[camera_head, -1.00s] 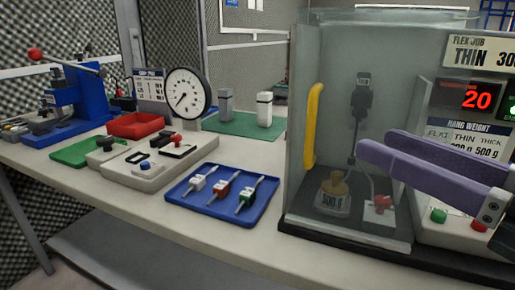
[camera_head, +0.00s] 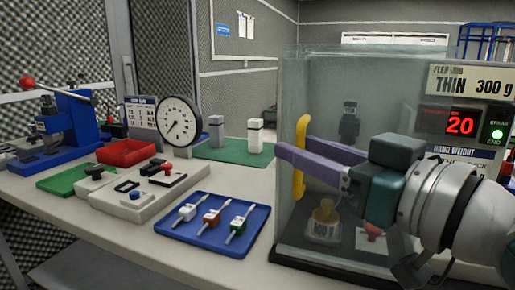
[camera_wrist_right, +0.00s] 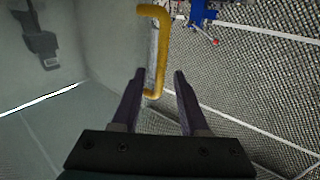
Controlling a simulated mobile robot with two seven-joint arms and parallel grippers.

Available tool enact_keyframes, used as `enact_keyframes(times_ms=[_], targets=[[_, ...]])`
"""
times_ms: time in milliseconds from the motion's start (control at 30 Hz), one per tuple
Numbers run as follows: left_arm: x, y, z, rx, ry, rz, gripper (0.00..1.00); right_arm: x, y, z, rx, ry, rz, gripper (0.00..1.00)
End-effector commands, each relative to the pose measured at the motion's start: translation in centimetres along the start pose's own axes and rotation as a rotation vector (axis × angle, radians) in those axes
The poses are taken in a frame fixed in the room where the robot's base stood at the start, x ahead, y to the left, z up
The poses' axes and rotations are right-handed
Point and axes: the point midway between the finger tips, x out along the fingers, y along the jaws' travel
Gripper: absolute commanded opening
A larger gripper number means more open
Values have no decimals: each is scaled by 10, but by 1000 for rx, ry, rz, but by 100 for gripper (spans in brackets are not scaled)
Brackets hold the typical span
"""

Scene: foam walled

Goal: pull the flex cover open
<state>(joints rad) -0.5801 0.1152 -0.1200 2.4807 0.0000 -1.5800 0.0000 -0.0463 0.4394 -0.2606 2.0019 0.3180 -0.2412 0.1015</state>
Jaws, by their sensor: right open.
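The flex cover (camera_head: 375,75) is a clear box-like cover on a black base, with a yellow handle (camera_head: 300,160) upright at its left front edge. Through it I see a dark clamp and a brass weight (camera_head: 325,212). My right gripper (camera_head: 292,138) is open in front of the cover, its purple fingers pointing left across the handle. In the right wrist view, the open fingers (camera_wrist_right: 159,75) point toward the lower part of the yellow handle (camera_wrist_right: 160,50), which lies nearer the left finger. I cannot tell whether they touch it. My left gripper is not in view.
A blue tray (camera_head: 191,237) with several small connectors lies left of the cover. A dial gauge (camera_head: 180,121), a red bin (camera_head: 126,152) and a control box (camera_head: 137,208) stand farther left. A lit display panel (camera_head: 462,122) shows 20 behind the cover.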

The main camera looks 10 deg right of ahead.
Motion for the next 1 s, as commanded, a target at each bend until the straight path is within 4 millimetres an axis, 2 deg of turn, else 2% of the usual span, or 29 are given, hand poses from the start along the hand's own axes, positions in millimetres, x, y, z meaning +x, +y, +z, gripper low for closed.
enact_keyframes(times_ms=[133,500,1000], targets=[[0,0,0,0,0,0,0,0,0,0,0,0,0,42],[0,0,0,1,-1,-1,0,0,0,0,0,0,0,0],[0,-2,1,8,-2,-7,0,0,0,0,0,0,0,0]])
